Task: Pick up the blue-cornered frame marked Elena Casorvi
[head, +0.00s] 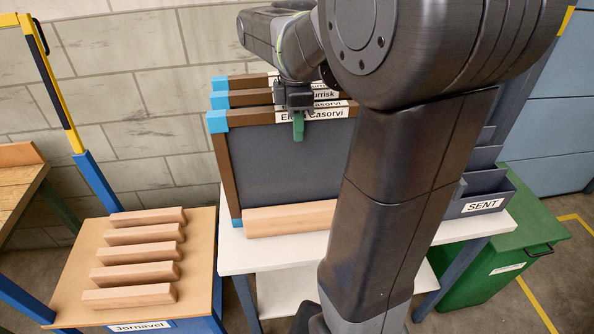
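The front blue-cornered frame (270,165) stands upright on the white table, with a dark panel and brown wooden edges. Its top label reads "El… Casorvi", partly covered by my gripper. Two more blue-cornered frames (240,98) stand close behind it; their labels are partly hidden, one ending in "asorvi" and one in "urrisk". My gripper (298,125) is at the front frame's top edge, with one green finger hanging in front of it beside the label. The other finger is hidden, so I cannot tell whether it grips the frame. My arm covers the frame's right side.
A wooden bar (290,218) lies at the front frame's foot on the white table (285,252). The left stand (205,258), marked "Jornavel", holds several wooden bars. A grey holder (480,205) marked "SENT" and a green bin (500,262) are at right.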

